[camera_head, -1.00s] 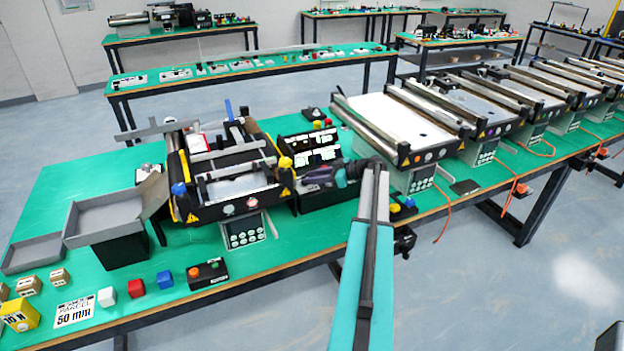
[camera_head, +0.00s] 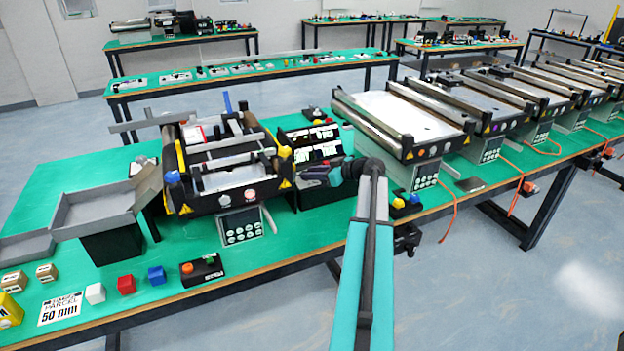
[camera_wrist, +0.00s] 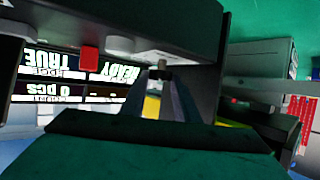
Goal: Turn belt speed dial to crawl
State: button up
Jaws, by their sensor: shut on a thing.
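My gripper (camera_head: 314,176) is at the front of the black display box beside the near conveyor, at the end of my arm coming from the lower right. In the wrist view, my gripper (camera_wrist: 160,88) has its grey fingers close together on a small knob (camera_wrist: 158,72) under the edge of a dark panel. The knob is mostly hidden between the fingers, so I cannot read its setting or confirm that it is the speed dial. The near conveyor (camera_head: 240,201) has red and white round parts on its front, above a keypad (camera_head: 242,225).
Lit displays (camera_wrist: 50,62) appear upside down in the wrist view, next to a red button (camera_wrist: 89,58). A black box with an orange button (camera_head: 201,269) and small cubes lie at the front left.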

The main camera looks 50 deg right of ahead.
jog(key=shift+a+f+m+h+b, duration=0.15)
jog(key=shift+m+h+b, duration=0.15)
jog(key=shift+h+b, duration=0.25)
jog(key=shift+r+m+b, duration=0.2)
jog(key=shift+m+b, duration=0.1)
jog(key=shift+b, duration=0.05)
jog(key=o, duration=1)
jog(key=shift+o, duration=0.2)
jog(key=b+v, duration=0.3)
jog(key=v, duration=1.1)
jog(key=shift+a+f, duration=0.15)
jog(key=shift+f, duration=0.05)
